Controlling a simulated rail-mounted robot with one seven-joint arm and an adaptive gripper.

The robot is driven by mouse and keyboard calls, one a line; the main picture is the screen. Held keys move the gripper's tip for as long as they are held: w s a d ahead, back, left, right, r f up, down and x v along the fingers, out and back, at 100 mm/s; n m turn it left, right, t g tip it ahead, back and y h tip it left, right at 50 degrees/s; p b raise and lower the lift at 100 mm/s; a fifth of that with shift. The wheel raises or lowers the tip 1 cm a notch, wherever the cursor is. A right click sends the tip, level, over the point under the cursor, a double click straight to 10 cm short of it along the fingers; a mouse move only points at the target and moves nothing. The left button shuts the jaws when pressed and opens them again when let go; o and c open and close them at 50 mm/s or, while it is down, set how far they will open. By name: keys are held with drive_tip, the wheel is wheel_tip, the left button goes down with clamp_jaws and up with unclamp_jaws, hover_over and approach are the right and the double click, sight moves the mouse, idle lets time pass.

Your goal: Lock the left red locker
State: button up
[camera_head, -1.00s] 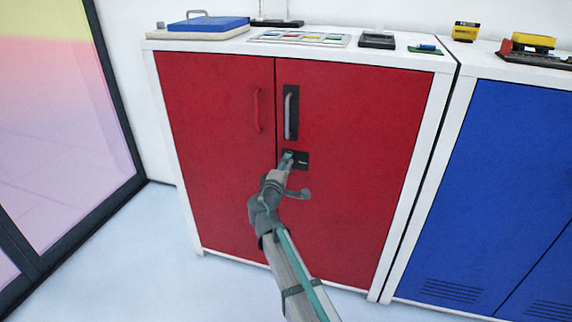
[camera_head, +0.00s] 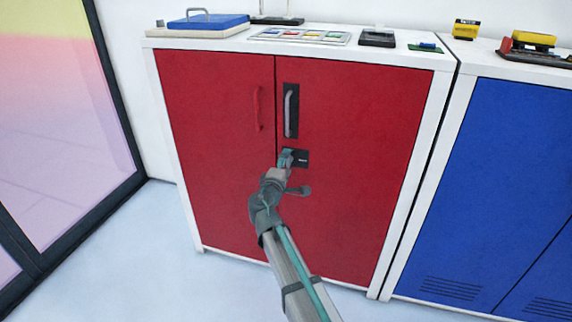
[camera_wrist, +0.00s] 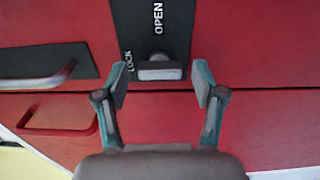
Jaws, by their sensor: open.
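The red locker (camera_head: 340,200) has two closed doors. Its right door bears a black lock plate (camera_head: 302,160) below the black-backed handle. In the wrist view the lock plate (camera_wrist: 180,25) carries the words LOCK and OPEN, and a grey lock knob (camera_wrist: 160,71) sits at its lower end, near the door seam. My gripper (camera_head: 286,158) is at the plate's left part in the head view. In the wrist view my gripper (camera_wrist: 160,82) is open, with one finger on each side of the knob and gaps between. In the head view my gripper hides the knob.
A dark-backed door handle (camera_head: 291,112) is above the plate, and a red handle (camera_head: 258,109) is on the left door. A blue locker (camera_head: 500,170) stands at right. Small items, including a blue clipboard-like case (camera_head: 208,23), lie on the red locker's top.

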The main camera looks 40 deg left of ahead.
drive_tip(key=shift+s, duration=0.1)
drive_tip(key=v, duration=1.1)
drive_tip(key=shift+s, duration=0.4)
drive_tip(key=shift+d, duration=0.1)
